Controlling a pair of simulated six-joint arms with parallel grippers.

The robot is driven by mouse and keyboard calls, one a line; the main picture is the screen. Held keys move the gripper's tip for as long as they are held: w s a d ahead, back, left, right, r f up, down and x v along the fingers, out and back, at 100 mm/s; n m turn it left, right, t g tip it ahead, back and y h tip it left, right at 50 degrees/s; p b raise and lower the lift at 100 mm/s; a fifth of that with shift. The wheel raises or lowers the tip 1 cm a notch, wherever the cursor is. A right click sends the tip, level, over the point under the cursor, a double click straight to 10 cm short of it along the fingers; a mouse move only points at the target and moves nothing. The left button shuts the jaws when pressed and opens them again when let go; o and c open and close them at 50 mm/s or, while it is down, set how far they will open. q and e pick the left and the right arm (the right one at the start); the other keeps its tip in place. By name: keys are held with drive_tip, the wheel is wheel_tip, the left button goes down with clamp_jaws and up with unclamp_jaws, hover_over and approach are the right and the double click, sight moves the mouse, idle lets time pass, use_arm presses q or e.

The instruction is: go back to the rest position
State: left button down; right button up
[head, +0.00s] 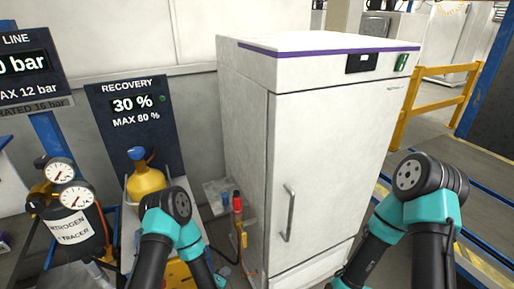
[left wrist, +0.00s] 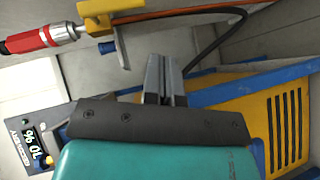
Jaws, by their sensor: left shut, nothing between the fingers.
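My left gripper (left wrist: 165,78) shows in the left wrist view with its two grey fingers shut together and nothing between them. Its tips point toward a dark hose and an orange line, apart from the yellow fitting. In the head view my left arm (head: 172,225) rises at the bottom centre-left, and its gripper cannot be made out clearly. My right arm (head: 425,195) is bent at the lower right, in front of the cabinet's right side. My right gripper does not show in either view.
A white cabinet (head: 330,130) stands in the middle. Beside it hangs a red-handled fitting (head: 237,203), also in the left wrist view (left wrist: 30,41). A yellow cylinder (head: 146,180), gauges (head: 75,196) and recovery display (head: 133,105) stand left. A yellow vented machine (left wrist: 275,130) is near my left gripper.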

use_arm(q)
drive_tip(key=s+a+r+m+g, duration=0.1)
drive_tip(key=s+a+m+g, duration=0.2)
drive_tip(key=s, duration=0.3)
drive_tip(key=s+a+r+m+g, duration=0.1)
drive_tip(key=s+a+m+g, duration=0.2)
drive_tip(key=s+g, duration=0.2)
drive_tip(key=s+a+r+m+g+y, duration=0.1)
drive_tip(key=s+a+m+g, duration=0.2)
drive_tip(key=s+g, duration=0.2)
drive_tip(key=shift+s+r+m, duration=0.15)
drive_tip(key=shift+s+m, duration=0.15)
drive_tip(key=shift+s, duration=0.95)
drive_tip(key=shift+a, duration=0.15)
